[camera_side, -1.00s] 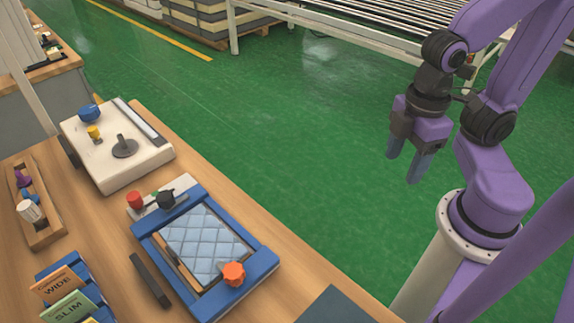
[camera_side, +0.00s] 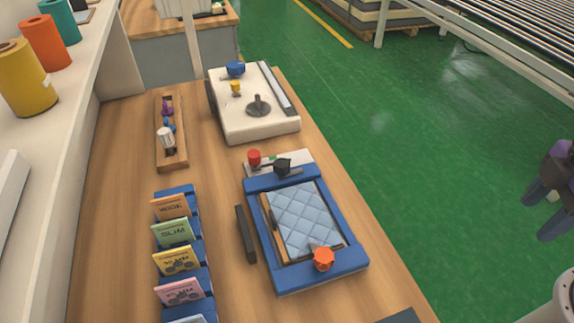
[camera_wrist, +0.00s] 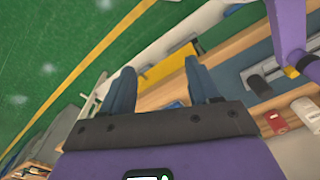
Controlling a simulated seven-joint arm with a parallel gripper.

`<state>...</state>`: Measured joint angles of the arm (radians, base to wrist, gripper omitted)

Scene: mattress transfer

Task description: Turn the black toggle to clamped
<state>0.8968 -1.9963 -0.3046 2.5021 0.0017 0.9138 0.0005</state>
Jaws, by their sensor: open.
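The black toggle (camera_side: 287,167) sits at the back edge of the blue frame (camera_side: 257,232), beside a red knob (camera_side: 254,157) on a small pale plate (camera_side: 301,158). The frame holds a quilted light-blue mattress piece (camera_side: 304,217), with an orange knob (camera_side: 323,259) at its front. My gripper (camera_side: 541,213) is at the far right edge of the side view, over the green floor, well away from the toggle. It is open and empty; its two fingers also show apart in the wrist view (camera_wrist: 163,88).
A white box (camera_side: 262,125) with blue and yellow knobs and a grey lever stands behind the frame. A wooden tray (camera_side: 172,153) and a card rack (camera_side: 195,247) are to the left. A dark bar (camera_side: 245,234) lies beside the frame. A conveyor (camera_side: 470,45) is at the back right.

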